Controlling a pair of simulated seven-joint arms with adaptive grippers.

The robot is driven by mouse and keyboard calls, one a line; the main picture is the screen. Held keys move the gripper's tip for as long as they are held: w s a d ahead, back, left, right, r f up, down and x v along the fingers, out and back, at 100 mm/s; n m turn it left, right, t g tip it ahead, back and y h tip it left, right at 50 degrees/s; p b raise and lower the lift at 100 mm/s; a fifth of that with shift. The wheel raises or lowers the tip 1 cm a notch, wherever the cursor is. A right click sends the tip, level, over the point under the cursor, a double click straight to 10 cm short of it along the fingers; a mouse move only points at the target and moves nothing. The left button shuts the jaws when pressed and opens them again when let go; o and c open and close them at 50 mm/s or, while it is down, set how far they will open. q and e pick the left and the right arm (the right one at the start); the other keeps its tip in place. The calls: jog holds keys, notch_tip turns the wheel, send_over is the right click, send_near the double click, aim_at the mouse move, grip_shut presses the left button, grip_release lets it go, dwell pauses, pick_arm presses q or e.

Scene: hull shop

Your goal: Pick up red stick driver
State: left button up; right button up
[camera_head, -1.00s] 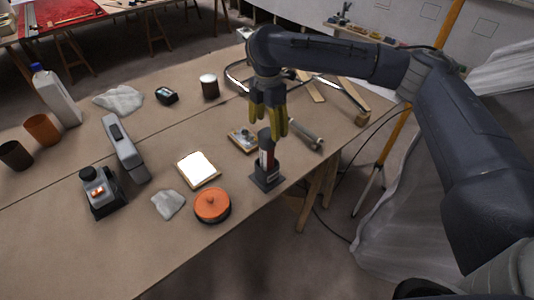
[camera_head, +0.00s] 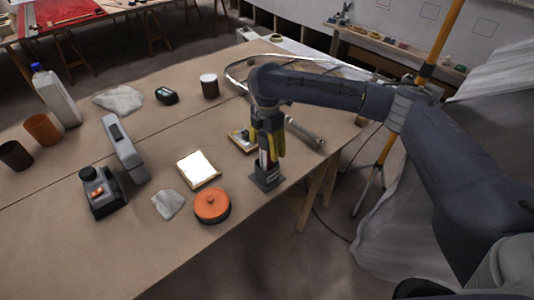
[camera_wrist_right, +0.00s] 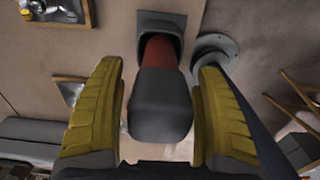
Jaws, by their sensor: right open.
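The red stick driver (camera_head: 264,160) stands upright in a small dark square holder (camera_head: 267,178) near the table's right edge. In the right wrist view its dark grey cap (camera_wrist_right: 161,104) is nearest, with the red stick (camera_wrist_right: 161,55) below it. My right gripper (camera_head: 266,157) points down over the driver, with its yellow fingers around the upper part. In the wrist view the open fingers (camera_wrist_right: 160,115) stand on both sides of the cap, with gaps showing. My left gripper is not in view.
An orange round tin (camera_head: 212,205) stands at the near left of the holder. A small tray (camera_head: 243,139) and a grey cylindrical tool (camera_head: 304,132) lie close behind the gripper. A white-topped square panel (camera_head: 197,169) lies to the left. The table's edge is close on the right.

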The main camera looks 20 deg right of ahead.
jog(key=shift+f, duration=0.2)
jog(key=c, duration=1.4)
